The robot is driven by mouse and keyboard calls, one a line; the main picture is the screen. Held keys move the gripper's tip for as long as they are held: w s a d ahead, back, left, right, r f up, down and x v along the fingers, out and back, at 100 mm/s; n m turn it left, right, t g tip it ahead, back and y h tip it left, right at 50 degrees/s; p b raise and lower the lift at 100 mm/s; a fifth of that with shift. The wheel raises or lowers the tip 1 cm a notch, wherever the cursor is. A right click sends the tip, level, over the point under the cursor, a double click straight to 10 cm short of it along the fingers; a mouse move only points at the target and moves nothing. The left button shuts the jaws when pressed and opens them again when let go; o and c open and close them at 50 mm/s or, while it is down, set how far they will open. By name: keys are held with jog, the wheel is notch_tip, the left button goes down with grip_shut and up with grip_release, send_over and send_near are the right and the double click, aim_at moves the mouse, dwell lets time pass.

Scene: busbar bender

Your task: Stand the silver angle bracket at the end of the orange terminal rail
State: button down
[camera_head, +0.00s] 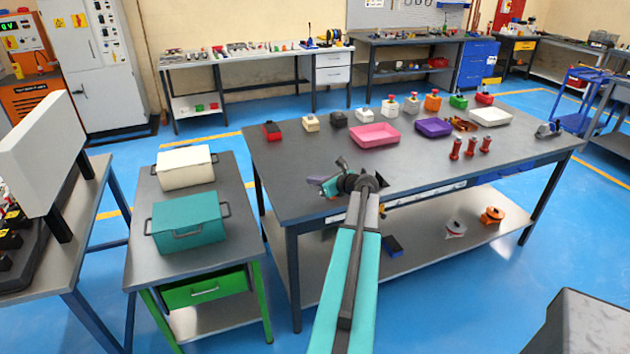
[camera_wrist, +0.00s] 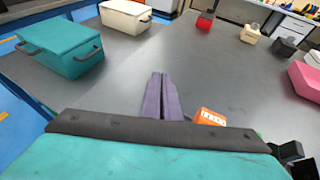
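My gripper (camera_head: 316,181) is over the left front part of the large grey workbench in the head view. In the wrist view its two purple fingers (camera_wrist: 162,97) lie side by side, shut, with nothing visible between them. A small orange block with white marks (camera_wrist: 210,117) shows just right of the fingers; it may be part of the orange terminal rail, but most of it is hidden by my gripper body. I cannot pick out the silver angle bracket in either view. My arm hides part of the bench's front edge.
A pink tray (camera_head: 374,135), a purple tray (camera_head: 434,127) and a white tray (camera_head: 491,117) stand on the workbench (camera_head: 290,160). Red posts (camera_head: 470,147) are to the right. A teal box (camera_head: 188,222) and a cream box (camera_head: 186,170) stand on the left table.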

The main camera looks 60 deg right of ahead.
aim_at(315, 190)
jog(key=shift+f+b, duration=1.15)
jog(key=shift+f, duration=0.55)
jog(key=shift+f, duration=0.6)
jog(key=c, duration=1.9)
grip_release()
jog(key=shift+c, duration=0.2)
jog(key=shift+s, duration=0.1)
jog(key=b+v, duration=0.3)
jog(key=v, duration=1)
jog(key=shift+s+r, duration=0.2)
jog(key=shift+s, duration=0.05)
jog(key=shift+a, duration=0.15)
